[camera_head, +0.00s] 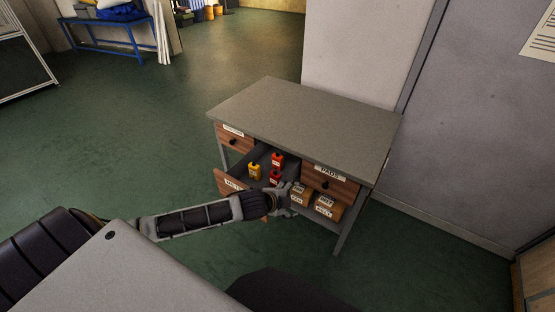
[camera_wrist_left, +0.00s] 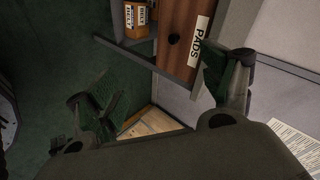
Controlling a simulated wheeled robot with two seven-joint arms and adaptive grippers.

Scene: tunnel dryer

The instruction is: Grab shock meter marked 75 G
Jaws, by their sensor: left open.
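An open drawer (camera_head: 232,183) of the grey-topped bench holds a yellow-orange shock meter (camera_head: 254,171) on its left side and two red ones, one further back (camera_head: 278,160) and one nearer the front (camera_head: 275,176). Their small labels are too small to read, so I cannot tell which is marked 75 G. My left gripper (camera_head: 291,198) is open and empty, just right of the open drawer and in front of the bench. In the left wrist view its two fingers (camera_wrist_left: 165,92) are spread with nothing between them. My right gripper is in neither view.
The shut PADS drawer (camera_head: 330,183) is right of my gripper; it also shows in the left wrist view (camera_wrist_left: 183,35). Below it, labelled orange-brown boxes (camera_head: 325,207) stand on a shelf. The bench top (camera_head: 305,115) is bare. A wall is behind; floor at left is clear.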

